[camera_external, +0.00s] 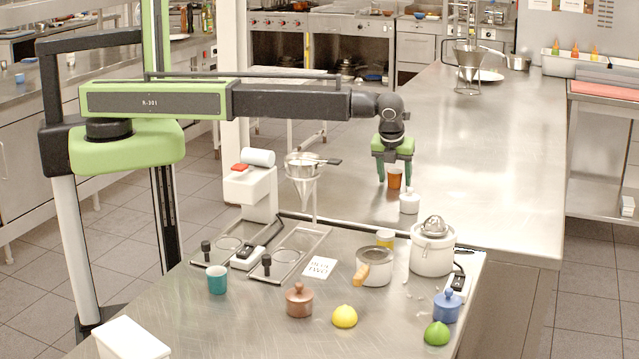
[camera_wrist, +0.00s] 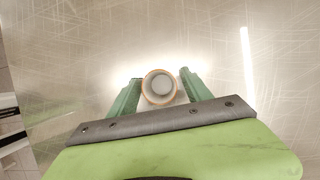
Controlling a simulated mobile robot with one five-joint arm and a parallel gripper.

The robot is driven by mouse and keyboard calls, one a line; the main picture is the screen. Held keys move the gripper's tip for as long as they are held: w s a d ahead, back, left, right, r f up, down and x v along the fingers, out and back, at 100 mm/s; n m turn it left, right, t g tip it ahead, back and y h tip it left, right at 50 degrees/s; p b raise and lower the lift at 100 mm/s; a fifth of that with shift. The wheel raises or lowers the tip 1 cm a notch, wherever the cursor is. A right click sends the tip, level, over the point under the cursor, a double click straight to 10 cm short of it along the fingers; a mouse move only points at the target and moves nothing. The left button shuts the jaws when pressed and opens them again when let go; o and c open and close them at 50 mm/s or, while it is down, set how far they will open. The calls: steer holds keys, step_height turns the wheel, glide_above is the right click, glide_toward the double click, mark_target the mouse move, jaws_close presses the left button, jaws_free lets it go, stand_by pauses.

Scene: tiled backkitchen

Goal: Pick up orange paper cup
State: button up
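The orange paper cup (camera_external: 394,179) stands upright on the long steel counter under my gripper (camera_external: 394,182). In the wrist view, the cup (camera_wrist: 147,95) shows from above as an orange-edged ring with a pale inside. My gripper (camera_wrist: 161,80) is open and points down. Its two green fingers are on the left and right of the cup, with a visible gap on each side in the external view. I cannot tell whether either finger touches it.
A small white lidded pot (camera_external: 409,204) stands just in front of the cup. The counter (camera_external: 490,150) right of my gripper is clear.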

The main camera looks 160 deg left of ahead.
jaws_close()
steer(key=shift+r+p, duration=0.65)
steer(key=r+p, duration=0.4)
steer(key=shift+w+d, duration=0.1)
steer(key=shift+d, duration=0.1)
steer(key=w+d+r+p, duration=0.5)
steer(key=d, duration=0.4)
steer(key=shift+w+d+r+p, duration=0.3)
steer(key=shift+d+p, duration=0.05)
